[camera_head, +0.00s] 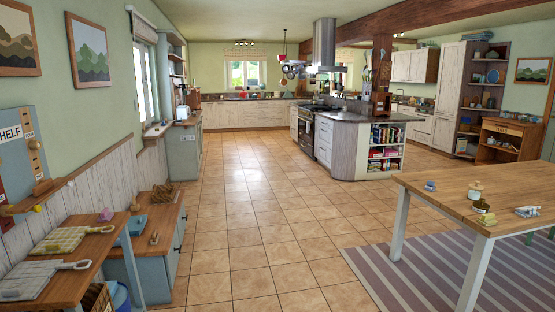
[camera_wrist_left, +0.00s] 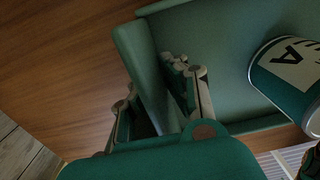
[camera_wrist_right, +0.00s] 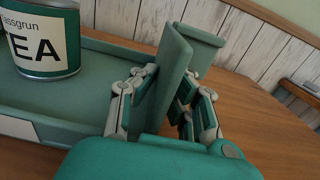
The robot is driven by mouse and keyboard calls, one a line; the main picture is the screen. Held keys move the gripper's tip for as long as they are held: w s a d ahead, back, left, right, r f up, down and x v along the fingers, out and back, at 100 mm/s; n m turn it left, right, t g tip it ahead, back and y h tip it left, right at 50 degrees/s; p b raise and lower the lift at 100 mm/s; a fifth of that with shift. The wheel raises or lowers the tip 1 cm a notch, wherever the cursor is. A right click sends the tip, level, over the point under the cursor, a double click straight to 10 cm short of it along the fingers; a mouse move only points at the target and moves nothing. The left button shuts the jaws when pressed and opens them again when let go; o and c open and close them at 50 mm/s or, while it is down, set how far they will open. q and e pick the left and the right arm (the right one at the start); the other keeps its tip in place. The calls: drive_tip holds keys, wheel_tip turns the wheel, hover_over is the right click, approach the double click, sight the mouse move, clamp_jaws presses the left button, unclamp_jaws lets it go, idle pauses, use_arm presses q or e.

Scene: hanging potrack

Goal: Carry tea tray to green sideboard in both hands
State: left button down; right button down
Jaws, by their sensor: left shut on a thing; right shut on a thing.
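The tea tray is a muted green tray with raised edges; it shows in the left wrist view (camera_wrist_left: 215,40) and the right wrist view (camera_wrist_right: 85,85). My left gripper (camera_wrist_left: 155,85) is shut on one raised end of the tea tray. My right gripper (camera_wrist_right: 168,82) is shut on another raised end. A green and white tea tin (camera_wrist_left: 290,78) stands on the tray and shows in the right wrist view (camera_wrist_right: 45,45). A wooden surface (camera_wrist_left: 75,65) lies under the tray; I cannot tell if they touch. Neither gripper nor tray shows in the head view.
A grey-green cabinet (camera_head: 184,153) stands along the left wall. A low blue-grey cabinet (camera_head: 150,262) with a wooden top is nearer. A wooden table (camera_head: 480,185) stands on a striped rug (camera_head: 400,280) at right. The kitchen island (camera_head: 342,150) stands beyond. Tiled floor (camera_head: 245,215) is clear between.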

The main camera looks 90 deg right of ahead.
use_arm(q)
drive_tip(key=c, duration=1.5)
unclamp_jaws()
drive_tip(key=shift+s+f, duration=0.15)
drive_tip(key=shift+f, duration=0.15)
use_arm(e)
drive_tip(key=c, duration=1.5)
unclamp_jaws()
drive_tip(key=shift+s+f, duration=0.15)
drive_tip(key=shift+f, duration=0.25)
use_arm(q)
drive_tip(key=o, duration=0.6)
drive_tip(key=shift+r, duration=0.1)
use_arm(e)
drive_tip(key=shift+o, duration=0.2)
drive_tip(key=o, duration=0.6)
drive_tip(key=shift+c, duration=0.2)
drive_tip(key=shift+r, duration=0.1)
use_arm(q)
drive_tip(key=shift+c, duration=0.3)
drive_tip(key=c, duration=0.6)
drive_tip(key=shift+c, duration=0.2)
use_arm(e)
drive_tip(key=c, duration=0.7)
